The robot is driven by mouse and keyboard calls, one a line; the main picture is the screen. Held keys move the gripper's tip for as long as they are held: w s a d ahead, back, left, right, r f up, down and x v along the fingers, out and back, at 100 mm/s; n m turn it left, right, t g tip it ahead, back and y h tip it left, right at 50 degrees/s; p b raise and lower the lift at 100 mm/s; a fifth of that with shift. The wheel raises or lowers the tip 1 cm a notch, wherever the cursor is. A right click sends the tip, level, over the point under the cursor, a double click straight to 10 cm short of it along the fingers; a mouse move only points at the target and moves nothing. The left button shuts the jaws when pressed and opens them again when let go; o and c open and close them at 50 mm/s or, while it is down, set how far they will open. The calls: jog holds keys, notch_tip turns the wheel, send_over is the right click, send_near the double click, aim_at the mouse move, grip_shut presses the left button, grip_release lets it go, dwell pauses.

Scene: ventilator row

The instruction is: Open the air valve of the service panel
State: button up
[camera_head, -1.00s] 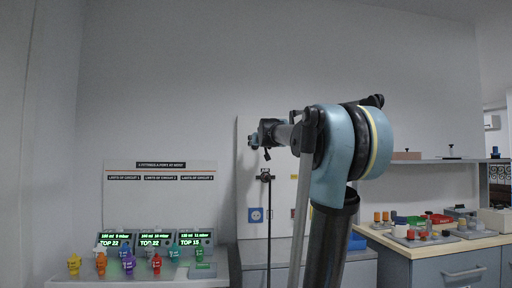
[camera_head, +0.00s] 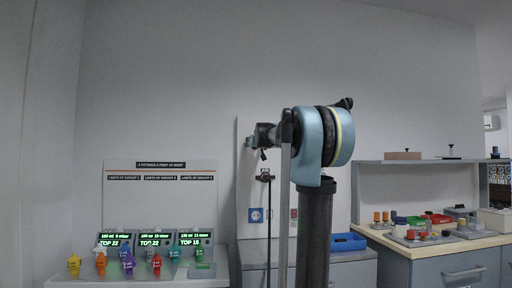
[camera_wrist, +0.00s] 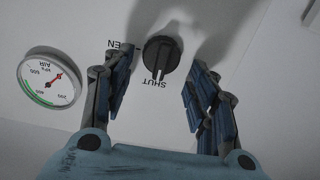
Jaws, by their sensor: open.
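The service panel is a pale upright board in the head view (camera_head: 243,180), partly hidden behind my arm. In the wrist view its face (camera_wrist: 150,115) fills the picture. The air valve is a black round knob (camera_wrist: 161,57) with a raised grip bar. The bar points to the printed word SHUT; the word ending in EN is to its left, partly covered by a finger. My gripper (camera_wrist: 160,90) is open, its two blue-padded fingers on either side of the knob and apart from it. In the head view the fingers are not clear.
A round air pressure gauge (camera_wrist: 49,80) with a red needle sits left of the knob. A blue tray (camera_head: 348,242) lies on the counter. A wooden-topped bench (camera_head: 440,247) with several parts stands at right.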

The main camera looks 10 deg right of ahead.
jog(key=shift+c, duration=0.6)
jog(key=c, duration=0.9)
jog(key=shift+a+m, duration=0.1)
jog(key=shift+m, duration=0.2)
jog(key=shift+c, duration=0.2)
jog(key=shift+s+d+f+m, duration=0.1)
jog(key=shift+d+f+m, duration=0.25)
jog(key=shift+m, duration=2.5)
jog(key=shift+w+d+f+m, duration=0.1)
jog(key=shift+d+f+m, duration=0.25)
jog(key=shift+m, duration=2.55)
jog(key=shift+s+d+f+m, duration=0.15)
jog(key=shift+d+m, duration=0.35)
jog(key=shift+m, duration=2.35)
jog(key=shift+f, duration=0.1)
